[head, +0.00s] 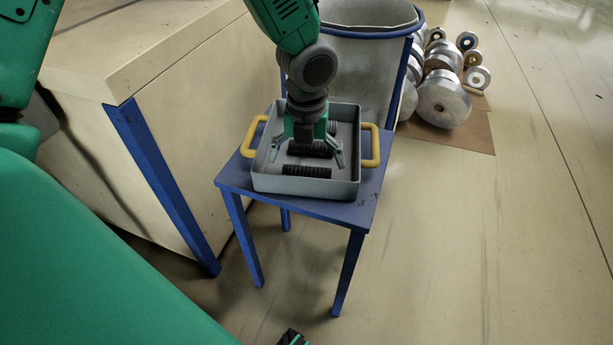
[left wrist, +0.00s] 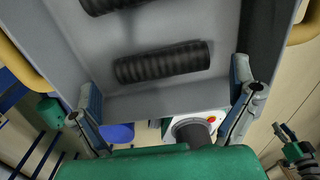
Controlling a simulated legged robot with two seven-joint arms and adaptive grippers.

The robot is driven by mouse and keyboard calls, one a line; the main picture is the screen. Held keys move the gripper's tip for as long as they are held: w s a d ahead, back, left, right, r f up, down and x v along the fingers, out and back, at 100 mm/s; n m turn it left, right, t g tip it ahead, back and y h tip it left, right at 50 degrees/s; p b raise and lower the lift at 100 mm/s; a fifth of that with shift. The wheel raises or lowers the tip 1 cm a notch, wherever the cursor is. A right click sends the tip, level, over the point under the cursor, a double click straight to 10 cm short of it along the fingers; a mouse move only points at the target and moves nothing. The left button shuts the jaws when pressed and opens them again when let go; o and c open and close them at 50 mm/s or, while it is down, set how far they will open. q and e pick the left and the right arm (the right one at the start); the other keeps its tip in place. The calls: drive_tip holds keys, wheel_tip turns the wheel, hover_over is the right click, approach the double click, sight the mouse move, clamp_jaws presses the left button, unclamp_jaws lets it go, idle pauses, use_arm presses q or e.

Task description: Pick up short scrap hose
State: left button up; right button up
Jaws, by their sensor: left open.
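A grey tray (head: 262,180) with yellow handles stands on a small blue table. Short black ribbed hoses lie in it: one (head: 306,171) by the front wall, one (head: 310,149) behind it near my fingers, and a dark piece (head: 333,127) at the back, partly hidden. My left gripper (head: 307,157) points down into the tray, open and empty. In the left wrist view, a ribbed hose (left wrist: 162,62) lies across the tray floor ahead of the spread fingers, and another (left wrist: 115,4) is cut off at the top. A dark green-striped part (head: 292,338), probably my right gripper, shows at the bottom edge.
The blue table (head: 335,212) has narrow bare margins around the tray. A pale cabinet (head: 170,90) with blue edging stands left. A large grey bin (head: 365,65) is behind. Several metal rolls (head: 442,100) lie on cardboard at the back right. The right floor is clear.

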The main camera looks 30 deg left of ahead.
sight(307, 168)
use_arm(q)
wheel_tip(307, 168, down, 3)
drive_tip(key=shift+d+f+b, duration=0.15)
drive_tip(key=shift+b, duration=0.5)
drive_tip(key=shift+s, duration=0.1)
drive_tip(key=c, duration=1)
